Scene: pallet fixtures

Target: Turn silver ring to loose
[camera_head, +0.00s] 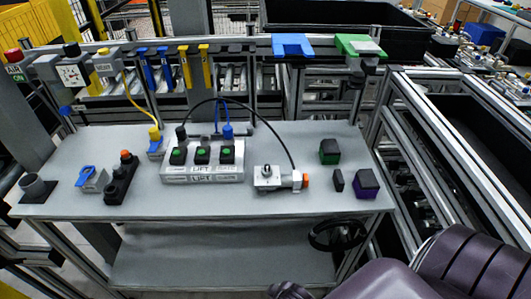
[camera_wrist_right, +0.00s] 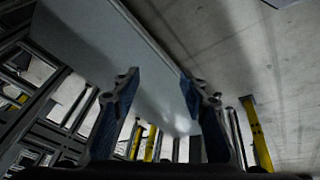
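A silver fixture block (camera_head: 268,178) with an orange end (camera_head: 306,180) stands on the grey table (camera_head: 240,205), right of centre. A black cable runs to it from the button box. The silver ring is too small to make out surely on it. My right gripper shows in the right wrist view (camera_wrist_right: 158,88). Its two blue-padded fingers are spread apart with nothing between them. The pale table edge lies beyond them. In the head view my right arm comes in at the lower right, in front of the table. My left gripper is not in view.
A lift box with green buttons (camera_head: 202,163) stands left of the silver block. Black bins (camera_head: 492,150) lie right of the table. The front strip of tabletop is clear.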

